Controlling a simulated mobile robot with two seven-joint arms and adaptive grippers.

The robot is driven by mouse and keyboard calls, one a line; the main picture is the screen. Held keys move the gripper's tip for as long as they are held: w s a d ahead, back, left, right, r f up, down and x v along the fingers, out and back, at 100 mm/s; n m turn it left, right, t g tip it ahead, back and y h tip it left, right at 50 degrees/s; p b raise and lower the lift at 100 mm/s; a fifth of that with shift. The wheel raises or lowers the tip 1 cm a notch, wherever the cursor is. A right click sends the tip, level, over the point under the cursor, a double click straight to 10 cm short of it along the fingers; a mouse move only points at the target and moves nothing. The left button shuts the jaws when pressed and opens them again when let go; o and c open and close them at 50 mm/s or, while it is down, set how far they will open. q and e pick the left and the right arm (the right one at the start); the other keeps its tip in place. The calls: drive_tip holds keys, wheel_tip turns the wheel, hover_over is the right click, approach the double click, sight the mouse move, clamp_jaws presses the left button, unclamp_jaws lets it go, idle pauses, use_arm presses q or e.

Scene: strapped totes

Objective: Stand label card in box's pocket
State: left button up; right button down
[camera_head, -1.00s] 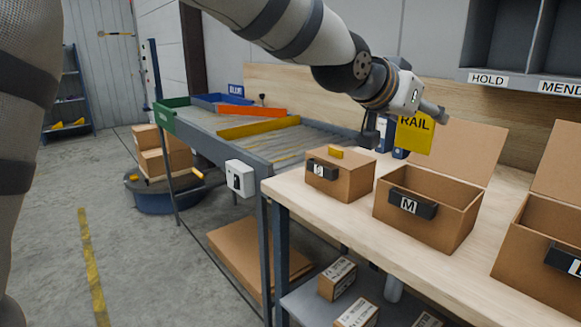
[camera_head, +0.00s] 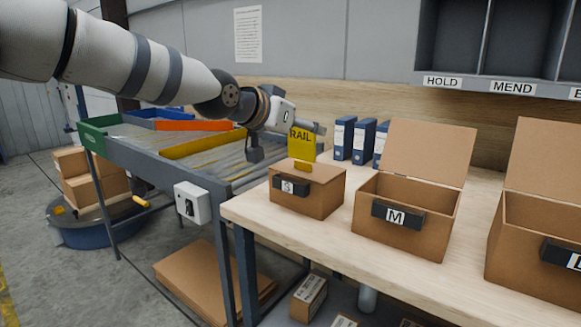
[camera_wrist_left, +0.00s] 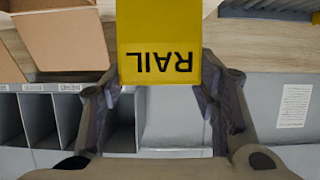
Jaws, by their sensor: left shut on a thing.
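A yellow label card (camera_head: 302,145) marked RAIL is held in my left gripper (camera_head: 312,127), above and just behind the small box. In the left wrist view the card (camera_wrist_left: 158,45) sits upright in the picture between the two fingers (camera_wrist_left: 158,95), its lettering upside down. Three cardboard boxes stand on the bench: the small S box (camera_head: 318,197), the open M box (camera_head: 428,232) and the open L box (camera_head: 525,275), partly cut off. Each has a black pocket on its front, the S pocket (camera_head: 291,186), M pocket (camera_head: 398,216) and L pocket (camera_head: 562,253). My right gripper is not in view.
Blue binders (camera_head: 354,138) stand at the back of the wooden bench (camera_head: 325,238). A roller conveyor (camera_head: 215,160) with coloured rails lies left of it. Grey cubbies (camera_head: 500,45) labelled HOLD and MEND hang above. Bare benchtop lies in front of the boxes.

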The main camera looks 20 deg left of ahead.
sight(289, 142)
use_arm(q)
drive_tip(key=f, duration=0.1)
drive_tip(key=w+a+f, duration=0.1)
drive_tip(key=f, duration=0.1)
drive_tip(key=w+a+f, duration=0.1)
drive_tip(key=shift+a+f, duration=0.15)
drive_tip(key=shift+w+a+f+b, duration=0.1)
drive_tip(key=shift+a+f+b, duration=0.05)
drive_tip(key=shift+f, duration=0.75)
drive_tip(key=shift+w+a+f+b, duration=0.1)
drive_tip(key=shift+a+f+b, duration=0.05)
drive_tip(key=shift+f, duration=0.75)
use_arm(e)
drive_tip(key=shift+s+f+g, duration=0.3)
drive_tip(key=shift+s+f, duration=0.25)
use_arm(q)
drive_tip(key=shift+f, duration=0.15)
drive_tip(key=o, duration=0.8)
drive_tip(key=shift+o, duration=0.2)
